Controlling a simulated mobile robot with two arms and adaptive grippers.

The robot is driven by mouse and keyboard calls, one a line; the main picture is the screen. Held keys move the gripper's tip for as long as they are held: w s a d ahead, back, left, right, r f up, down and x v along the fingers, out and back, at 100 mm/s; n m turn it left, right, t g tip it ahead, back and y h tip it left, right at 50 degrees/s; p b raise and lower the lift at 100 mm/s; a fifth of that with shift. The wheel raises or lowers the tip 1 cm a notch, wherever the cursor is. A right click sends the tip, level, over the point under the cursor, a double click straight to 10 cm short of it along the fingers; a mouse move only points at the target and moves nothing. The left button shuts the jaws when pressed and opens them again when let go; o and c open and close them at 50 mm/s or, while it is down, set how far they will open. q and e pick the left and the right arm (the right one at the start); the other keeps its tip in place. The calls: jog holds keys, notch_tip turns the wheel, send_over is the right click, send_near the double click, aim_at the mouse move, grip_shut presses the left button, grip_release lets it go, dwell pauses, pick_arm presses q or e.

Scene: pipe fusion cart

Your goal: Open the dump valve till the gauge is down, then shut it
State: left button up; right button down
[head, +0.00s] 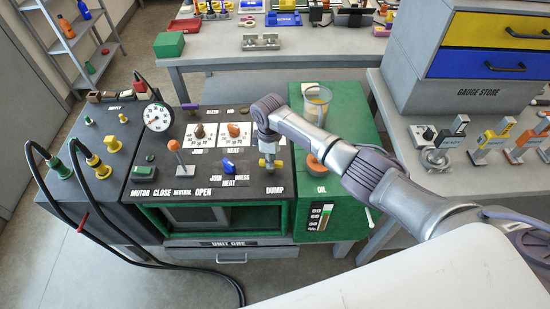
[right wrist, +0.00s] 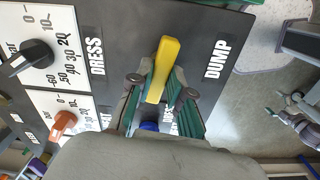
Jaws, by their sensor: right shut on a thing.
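The yellow dump valve handle (head: 279,164) sits at the right end of the dark panel, above the word DUMP. It shows as a yellow bar (right wrist: 166,62) in the right wrist view, beside the DUMP label. My right gripper (head: 268,157) reaches down to it, its green-padded fingers (right wrist: 160,95) on either side of the bar and shut on it. The round white pressure gauge (head: 157,116) stands at the panel's back left; its needle is too small to read surely. My left gripper is not in view.
An orange-topped lever (head: 173,145), a blue switch (head: 229,167) and dial knobs are on the panel left of the handle. The green oil box (head: 345,130) with a clear cup (head: 317,100) stands close on the right. Black hoses (head: 60,205) loop at the left.

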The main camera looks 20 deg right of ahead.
jog(key=shift+d+f+n, duration=0.1)
jog(key=shift+d+n, duration=0.05)
jog(key=shift+n, duration=0.75)
jog(key=c, duration=1.1)
grip_release()
jog(key=shift+s, duration=0.1)
jog(key=shift+r, duration=0.2)
notch_tip(320, 180, up, 12)
jog(key=shift+d+f, duration=0.1)
